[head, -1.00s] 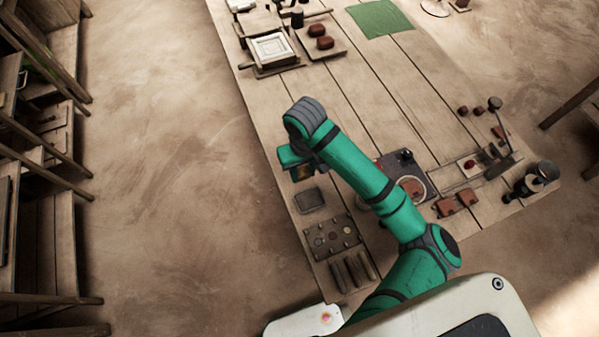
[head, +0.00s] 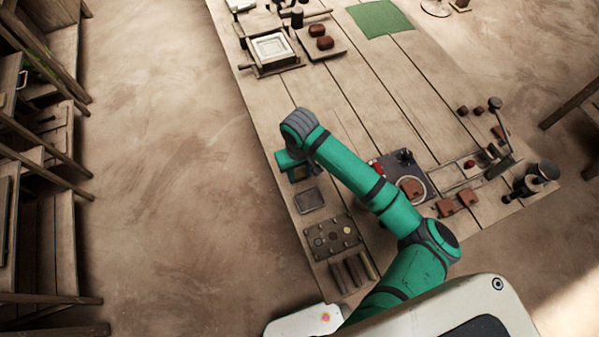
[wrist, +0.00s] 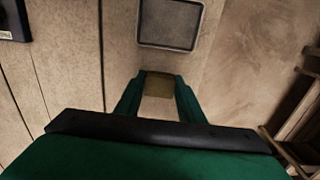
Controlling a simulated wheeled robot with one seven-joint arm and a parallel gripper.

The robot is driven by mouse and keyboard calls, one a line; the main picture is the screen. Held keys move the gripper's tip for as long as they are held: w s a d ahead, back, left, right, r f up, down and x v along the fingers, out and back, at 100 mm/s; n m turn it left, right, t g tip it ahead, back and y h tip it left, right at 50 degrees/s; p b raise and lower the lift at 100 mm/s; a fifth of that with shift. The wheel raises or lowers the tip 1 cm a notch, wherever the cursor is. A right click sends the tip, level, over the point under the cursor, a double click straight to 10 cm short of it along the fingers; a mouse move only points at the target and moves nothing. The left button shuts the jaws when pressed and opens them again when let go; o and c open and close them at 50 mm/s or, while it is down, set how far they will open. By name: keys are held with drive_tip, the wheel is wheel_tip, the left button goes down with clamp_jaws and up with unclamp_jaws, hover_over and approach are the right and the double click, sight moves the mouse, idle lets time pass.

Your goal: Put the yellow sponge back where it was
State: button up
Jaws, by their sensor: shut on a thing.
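My gripper (wrist: 160,78) is shut on the yellow sponge (wrist: 158,87), a dull yellow-brown block between its two green fingers in the wrist view. A shallow dark-rimmed tray (wrist: 171,24) lies just beyond the fingertips in that view, and its inside looks empty. In the head view, my gripper (head: 298,172) is near the table's left edge, just above the tray (head: 310,200) in the picture. The sponge is mostly hidden there by my wrist. I cannot tell whether it touches the table.
A board with round pieces (head: 332,238) and several dark rods (head: 352,270) lie nearer on the table (head: 375,110). A dark plate with a round item (head: 412,188) is right of my forearm. A framed press (head: 272,50) stands at the far left. Mid-table is clear.

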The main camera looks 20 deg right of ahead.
drive_tip(key=o, duration=0.9)
drive_tip(key=shift+f, duration=0.1)
drive_tip(key=shift+o, duration=0.2)
